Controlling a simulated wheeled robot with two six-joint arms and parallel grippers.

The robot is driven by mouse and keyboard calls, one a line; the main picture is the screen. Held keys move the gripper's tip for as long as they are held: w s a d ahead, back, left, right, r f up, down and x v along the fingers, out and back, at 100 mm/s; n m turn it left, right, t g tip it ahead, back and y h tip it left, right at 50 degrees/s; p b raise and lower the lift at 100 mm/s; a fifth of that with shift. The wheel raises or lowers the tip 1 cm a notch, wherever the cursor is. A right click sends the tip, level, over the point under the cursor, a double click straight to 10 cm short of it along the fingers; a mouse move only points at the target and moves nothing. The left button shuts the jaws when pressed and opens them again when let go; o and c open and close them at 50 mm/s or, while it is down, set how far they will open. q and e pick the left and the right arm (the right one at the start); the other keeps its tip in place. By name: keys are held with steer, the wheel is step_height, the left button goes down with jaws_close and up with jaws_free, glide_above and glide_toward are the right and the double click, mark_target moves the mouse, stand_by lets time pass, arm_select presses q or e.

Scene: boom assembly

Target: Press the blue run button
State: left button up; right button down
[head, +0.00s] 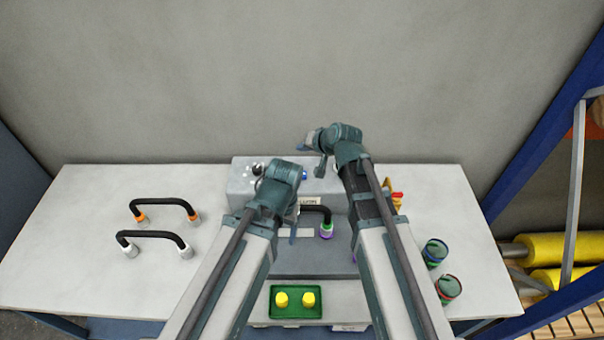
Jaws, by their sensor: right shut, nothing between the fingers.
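A grey control box (240,185) stands at the back middle of the table. A small blue spot, which looks like the blue run button (305,173), shows on it just right of my left wrist. My right gripper (307,143) is shut and empty. It points left, above the back edge of the box, and appears just behind the blue button in the picture; its height above it is hard to judge.
A black hose with a purple end (326,231) is in front of the box. Two black hoses (165,203) (152,235) lie on the left table. A green tray (277,313) with yellow pegs is at the front.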

mark_target(304, 176)
arm_select(q)
step_height(304, 176, down, 9)
steer(key=b, duration=0.8)
steer(key=shift+b, duration=0.35)
arm_select(e)
steer(key=shift+f, duration=4.4)
steer(key=shift+f, duration=0.1)
arm_select(q)
steer(key=shift+f+b, duration=0.3)
steer(key=shift+b, duration=0.1)
arm_select(e)
steer(key=shift+f, duration=0.3)
arm_select(q)
steer(key=shift+f+b, duration=0.55)
arm_select(e)
steer(key=shift+f, duration=0.55)
arm_select(q)
steer(key=shift+r, duration=0.15)
arm_select(e)
steer(key=shift+r, duration=0.15)
arm_select(q)
steer(key=shift+r+p, duration=0.8)
steer(key=shift+p, duration=0.15)
arm_select(e)
steer(key=shift+r, duration=0.85)
arm_select(q)
steer(key=shift+r, duration=0.1)
